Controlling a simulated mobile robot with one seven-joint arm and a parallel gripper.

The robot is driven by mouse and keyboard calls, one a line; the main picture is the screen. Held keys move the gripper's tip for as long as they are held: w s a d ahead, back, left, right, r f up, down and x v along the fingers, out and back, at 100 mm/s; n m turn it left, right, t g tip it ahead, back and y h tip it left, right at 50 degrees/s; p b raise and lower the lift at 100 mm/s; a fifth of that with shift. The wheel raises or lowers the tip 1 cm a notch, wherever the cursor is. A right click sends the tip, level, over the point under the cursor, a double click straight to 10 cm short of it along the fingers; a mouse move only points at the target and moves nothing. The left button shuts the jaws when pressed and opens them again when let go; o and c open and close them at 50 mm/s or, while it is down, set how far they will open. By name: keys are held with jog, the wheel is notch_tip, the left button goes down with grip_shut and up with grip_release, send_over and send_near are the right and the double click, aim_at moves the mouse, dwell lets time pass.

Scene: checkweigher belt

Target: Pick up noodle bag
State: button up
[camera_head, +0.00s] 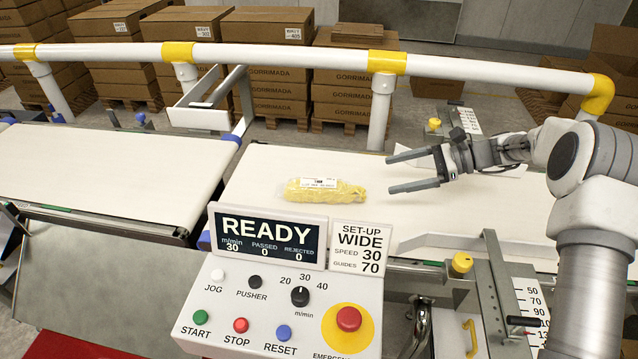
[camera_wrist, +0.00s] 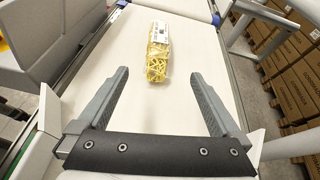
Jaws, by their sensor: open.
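The noodle bag (camera_head: 324,191) is a clear bag of yellow noodles with a white label. It lies flat on the white belt (camera_head: 280,160), behind the READY display. My gripper (camera_head: 388,172) is open and empty, to the right of the bag and above the belt, with its fingers pointing left. In the wrist view the bag (camera_wrist: 158,55) lies ahead of the two spread fingers of my gripper (camera_wrist: 157,80), roughly centred between them. The fingers do not touch the bag.
A control panel (camera_head: 290,325) with a READY display (camera_head: 268,238) and a SET-UP WIDE sign (camera_head: 360,248) stands in front of the belt. A white rail (camera_head: 290,57) runs behind it. A second belt (camera_head: 100,170) lies left. Guide plates (camera_head: 450,243) stand at right.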

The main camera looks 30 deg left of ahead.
aim_at(329, 190)
jog(key=x, duration=1.1)
jog(key=b+x, duration=0.1)
jog(key=x, duration=0.5)
jog(key=shift+s+f, duration=0.2)
jog(key=shift+s, duration=0.15)
jog(key=shift+r, duration=0.1)
grip_shut()
